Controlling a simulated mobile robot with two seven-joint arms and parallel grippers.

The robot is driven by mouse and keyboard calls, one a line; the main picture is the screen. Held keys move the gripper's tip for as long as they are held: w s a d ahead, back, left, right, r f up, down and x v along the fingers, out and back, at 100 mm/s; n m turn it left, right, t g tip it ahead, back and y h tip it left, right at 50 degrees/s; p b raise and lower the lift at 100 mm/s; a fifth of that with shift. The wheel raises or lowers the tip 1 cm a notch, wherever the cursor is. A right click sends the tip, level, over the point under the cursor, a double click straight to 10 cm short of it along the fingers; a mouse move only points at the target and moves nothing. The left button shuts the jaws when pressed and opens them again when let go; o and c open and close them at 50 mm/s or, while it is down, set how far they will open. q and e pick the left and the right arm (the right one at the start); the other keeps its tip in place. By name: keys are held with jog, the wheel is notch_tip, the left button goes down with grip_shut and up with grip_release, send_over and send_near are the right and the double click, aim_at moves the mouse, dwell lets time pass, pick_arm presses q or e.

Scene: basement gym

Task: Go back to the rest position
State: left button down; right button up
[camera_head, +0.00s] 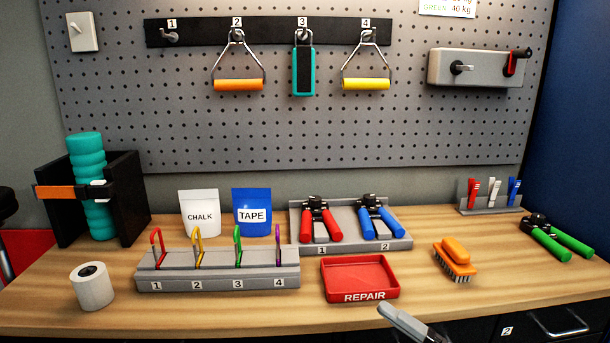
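A light grey, finger-like part of what looks like my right gripper (405,322) shows at the bottom edge, in front of the red REPAIR tray. The rest of it is cut off by the frame, so I cannot tell whether it is open or shut. Nothing is seen held at its visible tip. My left gripper is not in view. The red REPAIR tray (361,262) lies empty on the wooden bench (240,312).
The bench holds a numbered rack (218,282) with coloured clips, a tray (400,243) with red and blue hand grippers, an orange brush (456,258), green hand grippers (557,237), a tape roll (92,287) and a foam roller (92,185). Handles hang on the pegboard (200,125).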

jog(key=s+d+f+m+t+h, duration=0.2)
jog(key=d+f+m+h, duration=0.2)
jog(key=f+m+h, duration=0.3)
jog(key=s+d+f+m+t+h, duration=0.25)
jog(key=f+m+h, duration=0.35)
jog(key=m, duration=0.4)
jog(key=s+d+f+m+g+h, duration=0.2)
jog(key=s+f+m+g, duration=0.3)
jog(key=s+f, duration=0.6)
notch_tip(320, 180, down, 2)
jog(key=shift+s+d+f+g+p, duration=0.2)
jog(key=shift+d+g+p, duration=0.2)
jog(key=shift+g, duration=0.25)
